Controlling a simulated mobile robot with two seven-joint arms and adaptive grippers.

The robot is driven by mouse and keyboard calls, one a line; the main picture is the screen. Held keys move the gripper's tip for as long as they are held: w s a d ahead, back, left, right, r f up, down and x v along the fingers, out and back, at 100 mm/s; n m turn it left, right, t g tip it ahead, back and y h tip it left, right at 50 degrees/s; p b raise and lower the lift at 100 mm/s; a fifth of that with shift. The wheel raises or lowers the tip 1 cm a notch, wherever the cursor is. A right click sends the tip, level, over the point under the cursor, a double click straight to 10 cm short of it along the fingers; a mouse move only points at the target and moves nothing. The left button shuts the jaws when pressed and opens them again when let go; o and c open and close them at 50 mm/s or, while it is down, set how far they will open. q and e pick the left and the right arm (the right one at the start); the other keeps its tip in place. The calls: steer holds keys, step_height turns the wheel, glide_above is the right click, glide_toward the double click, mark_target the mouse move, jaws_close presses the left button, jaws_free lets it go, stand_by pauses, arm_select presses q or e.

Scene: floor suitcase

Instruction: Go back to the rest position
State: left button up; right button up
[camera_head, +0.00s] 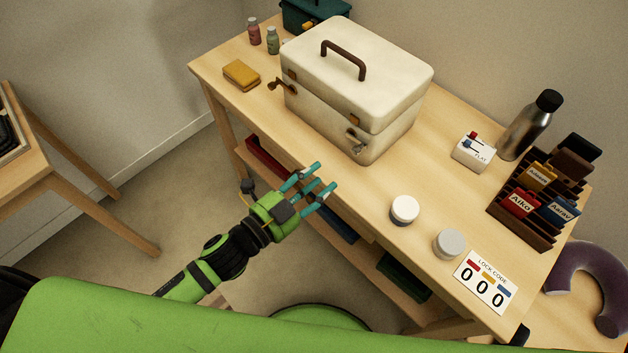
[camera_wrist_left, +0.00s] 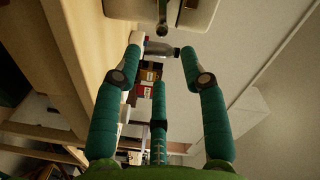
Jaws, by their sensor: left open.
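My left gripper (camera_head: 318,185) is open and empty, with teal fingers spread, in front of the table's near edge and short of the cream case. Its fingers also show in the left wrist view (camera_wrist_left: 160,75), with nothing between them. The cream case (camera_head: 360,85) stands shut on the wooden table, with a brown handle on its lid and latches on its front. Part of the case also shows at the top of the left wrist view (camera_wrist_left: 190,12). My right gripper is not in view.
Open floor lies left of the table, before another wooden table (camera_head: 30,170).

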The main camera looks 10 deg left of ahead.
arm_select(q)
steer(key=shift+s+a, duration=0.1)
steer(key=shift+s, duration=0.1)
stand_by(0.4)
steer(key=s+a+f+n+g+y, duration=0.1)
steer(key=a+f+n+y, duration=0.25)
steer(key=f, duration=0.55)
steer(key=s+a+f+n+g+y, duration=0.15)
steer(key=a+f, duration=0.35)
steer(key=f, duration=0.5)
steer(key=s+a+f+n+g+y, duration=0.1)
steer(key=a+f+n+g+y, duration=0.2)
steer(key=f, duration=0.6)
steer(key=s+a+f+n+g+y, duration=0.1)
steer(key=s+a+f+n+g, duration=0.1)
steer(key=s+f, duration=0.3)
steer(key=s+a+f+n+g+y, duration=0.1)
steer(key=s+f, duration=0.5)
steer(key=s, duration=0.8)
steer(key=s+a+f+n+g, duration=0.2)
steer(key=s+f+n+g, duration=0.2)
steer(key=s, duration=0.5)
step_height(320, 180, down, 2)
steer(key=shift+s+a+f+n+y, duration=0.15)
steer(key=shift+a+n+y, duration=0.25)
steer(key=shift+n, duration=0.1)
steer(key=shift+o, duration=0.3)
